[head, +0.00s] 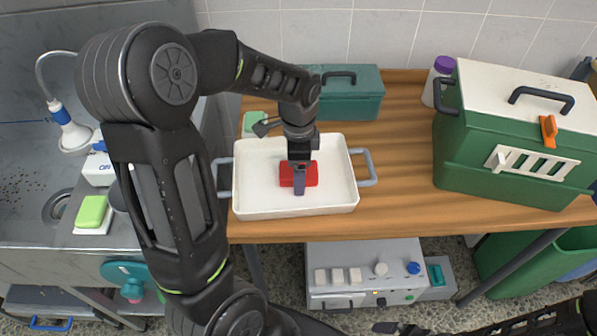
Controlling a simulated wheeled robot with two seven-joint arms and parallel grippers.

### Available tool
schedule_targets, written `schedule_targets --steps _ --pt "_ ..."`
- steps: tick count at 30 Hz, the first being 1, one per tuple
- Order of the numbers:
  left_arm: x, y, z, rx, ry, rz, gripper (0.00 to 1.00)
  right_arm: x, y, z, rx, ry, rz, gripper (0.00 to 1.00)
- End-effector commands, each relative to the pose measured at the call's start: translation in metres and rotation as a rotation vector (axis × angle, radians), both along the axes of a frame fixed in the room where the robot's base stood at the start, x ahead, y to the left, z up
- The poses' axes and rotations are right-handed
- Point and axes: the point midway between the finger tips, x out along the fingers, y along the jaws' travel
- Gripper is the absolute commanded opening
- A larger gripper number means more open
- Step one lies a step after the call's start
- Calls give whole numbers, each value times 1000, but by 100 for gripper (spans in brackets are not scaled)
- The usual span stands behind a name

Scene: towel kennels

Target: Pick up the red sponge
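The red sponge (312,176) lies in the white tray (247,209) on the wooden table, near the tray's middle. My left gripper (299,177) points down over the sponge from above. One finger shows in front of the sponge's middle; the other is hidden, so I cannot tell whether the fingers are open around it or shut on it. The gripper covers part of the sponge. Part of my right arm and its gripper (399,328) show at the bottom right edge, below the table, cut off by the frame.
A teal box (345,97) stands behind the tray, with a green-and-white sponge (254,120) at the tray's back left. A large green case (505,150) and purple-capped bottle (438,80) stand right. The tray has grey side handles. Table between tray and case is clear.

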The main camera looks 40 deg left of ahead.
Motion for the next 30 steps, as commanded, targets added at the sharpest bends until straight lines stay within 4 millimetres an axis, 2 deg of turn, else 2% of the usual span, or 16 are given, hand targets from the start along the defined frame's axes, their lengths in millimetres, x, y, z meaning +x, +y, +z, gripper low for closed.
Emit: schedule_targets --steps 6,30 --pt "0 0 0 0 0 0 81 0 0 0 0 0 0 100" --pt "0 0 0 0 0 0 16 0 0 0 0 0 0 100"
